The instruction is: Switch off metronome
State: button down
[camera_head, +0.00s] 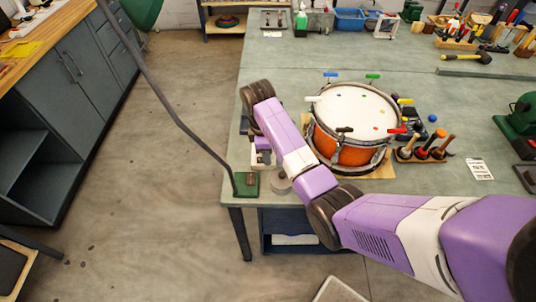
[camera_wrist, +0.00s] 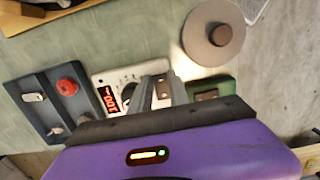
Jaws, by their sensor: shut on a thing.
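The metronome (camera_wrist: 122,77) is a pale box with a red lit display reading about 100, lying on the bench in the wrist view. A dark round dial shows on its face, partly covered by my fingers. In the head view only a pale part of the metronome (camera_head: 262,158) shows beside my purple arm. My gripper (camera_wrist: 160,82) reaches over the metronome's face, its two grey fingers close together and shut on a small part there. The fingers hide the gripped part, so I cannot tell its switch position. In the head view my arm hides the fingertips.
A dark tray (camera_wrist: 42,88) with a red knob sits left of the metronome. A grey disc (camera_wrist: 205,52) with a brown knob lies to its upper right. The green lamp base (camera_head: 247,184) stands at the bench corner. A drum (camera_head: 352,112) stands right of my arm.

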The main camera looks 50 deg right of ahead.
aim_at(261, 159)
jog(key=shift+w+a+r+g+h, duration=0.1)
jog(key=shift+w+a+g+h, duration=0.1)
jog(key=shift+g+h, duration=0.5)
jog(key=c, duration=1.5)
grip_release()
jog(key=shift+v, duration=2.8)
jog(key=shift+w+d+r, duration=0.1)
jog(key=shift+w+r, duration=0.25)
jog(key=shift+r, duration=0.65)
jog(key=shift+s+r, duration=0.1)
